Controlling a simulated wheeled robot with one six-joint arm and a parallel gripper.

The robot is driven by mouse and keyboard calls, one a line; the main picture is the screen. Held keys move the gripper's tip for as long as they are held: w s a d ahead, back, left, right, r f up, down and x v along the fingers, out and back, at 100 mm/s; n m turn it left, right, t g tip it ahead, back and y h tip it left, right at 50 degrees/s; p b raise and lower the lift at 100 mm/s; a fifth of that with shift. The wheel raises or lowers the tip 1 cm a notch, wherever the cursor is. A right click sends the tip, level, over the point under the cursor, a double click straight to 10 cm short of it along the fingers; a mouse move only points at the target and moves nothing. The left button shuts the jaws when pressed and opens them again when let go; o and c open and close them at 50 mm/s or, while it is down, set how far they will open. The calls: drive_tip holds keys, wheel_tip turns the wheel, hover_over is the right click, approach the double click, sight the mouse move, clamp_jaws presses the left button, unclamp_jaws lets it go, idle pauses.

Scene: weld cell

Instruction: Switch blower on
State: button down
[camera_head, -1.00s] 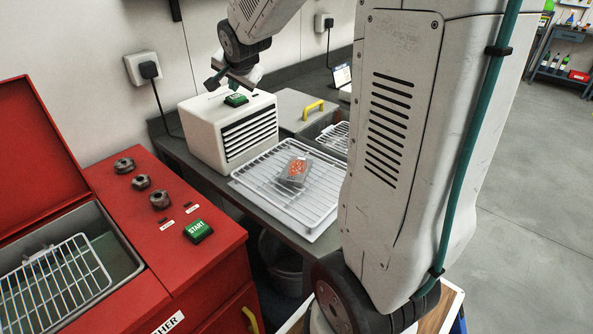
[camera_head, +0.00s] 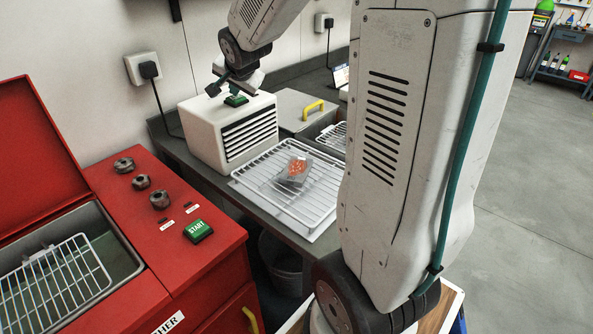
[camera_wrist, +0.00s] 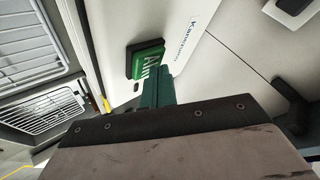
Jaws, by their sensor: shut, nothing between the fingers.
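The blower (camera_head: 205,142) is a white box with dark slats on its front, standing on the grey bench. A green button (camera_head: 236,100) sits on its top. In the wrist view the button (camera_wrist: 147,60) shows white lettering, perhaps "AIR". My gripper (camera_head: 214,88) is over the blower's top, just left of the button and slightly above it in the head view. In the wrist view its shut, empty fingers (camera_wrist: 160,82) point at the button's edge. I cannot tell whether they touch it.
A white wire rack (camera_head: 270,190) with a grey part (camera_head: 294,173) bearing an orange mark lies before the blower. A grey box with a yellow handle (camera_head: 314,107) stands right of it. The red washer (camera_head: 165,215) with a green START button (camera_head: 198,231) is at left.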

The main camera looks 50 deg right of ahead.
sight(237, 99)
idle(0.3)
drive_tip(key=shift+r, duration=0.65)
drive_tip(key=shift+r, duration=3)
